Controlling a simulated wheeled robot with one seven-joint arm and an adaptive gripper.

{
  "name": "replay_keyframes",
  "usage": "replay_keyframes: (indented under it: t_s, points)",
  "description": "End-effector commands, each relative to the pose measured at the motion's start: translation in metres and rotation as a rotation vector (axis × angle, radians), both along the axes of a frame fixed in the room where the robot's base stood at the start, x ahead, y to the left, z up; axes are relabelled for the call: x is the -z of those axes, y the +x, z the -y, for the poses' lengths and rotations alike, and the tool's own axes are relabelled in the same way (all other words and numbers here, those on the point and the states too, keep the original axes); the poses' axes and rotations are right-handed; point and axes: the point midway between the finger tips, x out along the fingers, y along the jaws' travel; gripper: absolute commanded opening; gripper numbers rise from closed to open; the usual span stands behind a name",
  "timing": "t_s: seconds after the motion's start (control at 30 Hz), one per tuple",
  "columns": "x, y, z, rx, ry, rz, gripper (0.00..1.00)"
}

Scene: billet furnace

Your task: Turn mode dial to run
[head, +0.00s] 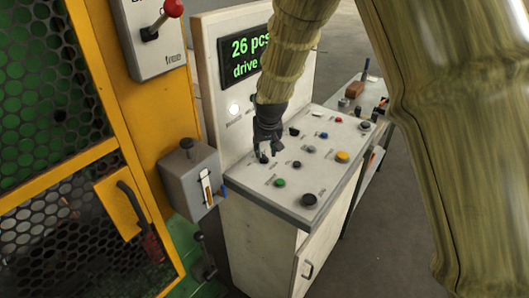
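A sloped control console (326,177) stands in the middle of the head view, with several knobs and buttons on its top panel. My gripper (266,150) points down at the panel's left rear part. A small dark knob (263,158) shows right at its fingertips; whether they touch it is too small to tell. The labels beside the controls are too small to read, so I cannot tell for sure which one is the mode dial. The finger gap is not clear. My sleeved arm hides part of the screen (243,57), which reads "26 pcs" and "drive" in green.
A green button (280,183), a large black knob (309,200) and a yellow button (342,157) sit nearby on the panel. A grey lever box (191,178) and a yellow-framed mesh guard (128,205) stand at left. A side bench (357,107) stands behind right.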

Motion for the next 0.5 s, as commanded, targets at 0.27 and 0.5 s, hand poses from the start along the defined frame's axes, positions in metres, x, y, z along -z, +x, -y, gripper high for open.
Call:
replay_keyframes:
  t_s: [0.27, 0.5]
  points:
    - [-0.041, -0.016, 0.002, -0.001, 0.000, 0.002, 0.33]
    - [-0.063, -0.026, 0.003, 0.000, 0.000, 0.001, 0.33]
